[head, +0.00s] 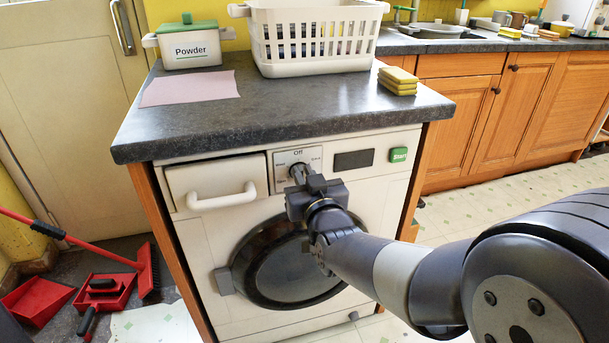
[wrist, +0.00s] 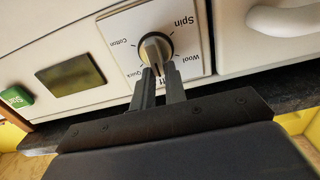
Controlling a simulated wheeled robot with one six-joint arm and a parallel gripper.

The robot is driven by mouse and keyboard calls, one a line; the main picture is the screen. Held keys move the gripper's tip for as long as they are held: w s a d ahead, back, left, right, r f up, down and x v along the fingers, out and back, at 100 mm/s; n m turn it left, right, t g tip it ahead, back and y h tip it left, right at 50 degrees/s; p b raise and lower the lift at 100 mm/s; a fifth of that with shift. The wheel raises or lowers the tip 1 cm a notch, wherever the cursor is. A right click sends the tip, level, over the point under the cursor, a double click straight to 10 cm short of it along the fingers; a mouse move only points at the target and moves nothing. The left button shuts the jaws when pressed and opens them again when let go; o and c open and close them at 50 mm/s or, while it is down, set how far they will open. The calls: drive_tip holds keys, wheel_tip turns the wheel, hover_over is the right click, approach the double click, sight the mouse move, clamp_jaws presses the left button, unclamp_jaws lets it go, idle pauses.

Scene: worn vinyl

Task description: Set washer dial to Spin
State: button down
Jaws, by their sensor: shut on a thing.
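The washer (head: 290,268) is white, under a dark countertop. Its dial (head: 299,168) sits on a pale label plate (head: 283,158) at the top middle of its front. In the wrist view, upside down, the dial (wrist: 156,46) has a grey grip bar on a dark round base. Spin, Wool, Cotton and Quick are printed around it; Off is partly hidden by my fingers. The bar lies roughly along the line to Off; I cannot tell its pointer end. My gripper (head: 304,180) is shut on the dial's bar, as the wrist view (wrist: 160,68) also shows.
The drawer handle (head: 222,196) is left of the dial; a dark display (head: 353,160) and green Start button (head: 399,154) are right. The countertop (head: 270,110) overhangs just above. It holds a powder box (head: 189,48), white basket (head: 315,66) and sponges (head: 397,84).

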drive_tip(key=shift+n, duration=0.3)
drive_tip(key=n, duration=0.5)
drive_tip(key=a+f+n+b, duration=0.1)
drive_tip(key=n, duration=0.5)
drive_tip(key=f+n+b, duration=0.1)
drive_tip(key=n, duration=0.5)
drive_tip(key=shift+s+a, duration=0.25)
drive_tip(key=shift+a, duration=0.15)
drive_tip(key=n, duration=0.6)
drive_tip(key=shift+d+f, duration=0.15)
drive_tip(key=shift+f, duration=0.2)
drive_tip(key=c, duration=1.4)
unclamp_jaws()
drive_tip(key=shift+c, duration=0.2)
